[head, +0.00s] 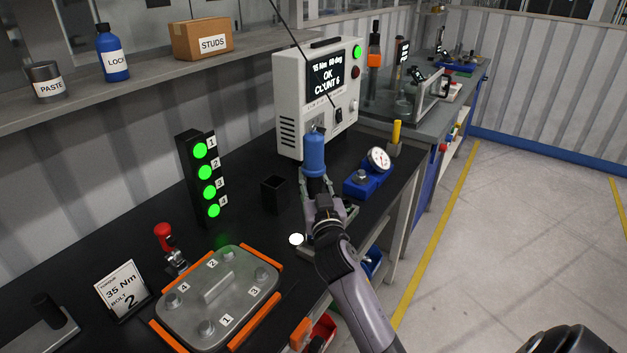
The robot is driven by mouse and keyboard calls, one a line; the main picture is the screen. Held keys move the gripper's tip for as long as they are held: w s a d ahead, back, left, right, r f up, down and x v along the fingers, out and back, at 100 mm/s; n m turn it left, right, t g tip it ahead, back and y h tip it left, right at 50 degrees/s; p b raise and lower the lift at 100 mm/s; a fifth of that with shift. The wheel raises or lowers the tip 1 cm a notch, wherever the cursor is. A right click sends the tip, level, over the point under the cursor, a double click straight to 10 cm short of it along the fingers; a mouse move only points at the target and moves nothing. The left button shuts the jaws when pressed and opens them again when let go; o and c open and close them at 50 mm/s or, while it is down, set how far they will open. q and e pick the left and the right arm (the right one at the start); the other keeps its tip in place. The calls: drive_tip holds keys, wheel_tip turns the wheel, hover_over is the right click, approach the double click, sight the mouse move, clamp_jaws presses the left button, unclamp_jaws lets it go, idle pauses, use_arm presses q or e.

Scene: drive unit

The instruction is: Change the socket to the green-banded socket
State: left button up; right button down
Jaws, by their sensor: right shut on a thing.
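My right gripper (318,190) is shut on a blue cylindrical tool (315,155), which stands roughly upright over the right part of the black bench. A small grey end shows at the top of the tool. The tool's lower end is hidden by the gripper, so I cannot tell which socket it carries. I cannot make out a green band on any socket. A grey tray or stand shows partly behind and below the gripper, mostly covered by my arm. My left gripper is not in view.
A white controller (290,95) reading "OK" stands behind the tool. A black square cup (274,196) is to its left, a blue fixture with a dial gauge (378,160) to its right. The numbered cover plate (240,262), torque card (121,289) and lit light stack (187,155) are further left.

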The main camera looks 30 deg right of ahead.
sight(314, 193)
idle(0.4)
drive_tip(key=shift+f+b, duration=0.2)
drive_tip(key=shift+b, duration=0.1)
drive_tip(key=shift+f, duration=0.1)
drive_tip(key=shift+f, duration=0.15)
drive_tip(key=shift+f+b, duration=0.35)
drive_tip(key=shift+b, duration=0.15)
idle(0.6)
drive_tip(key=shift+f+b, duration=0.3)
drive_tip(key=shift+f, duration=0.1)
drive_tip(key=shift+s+f, duration=0.1)
drive_tip(key=shift+f, duration=0.45)
idle(2.2)
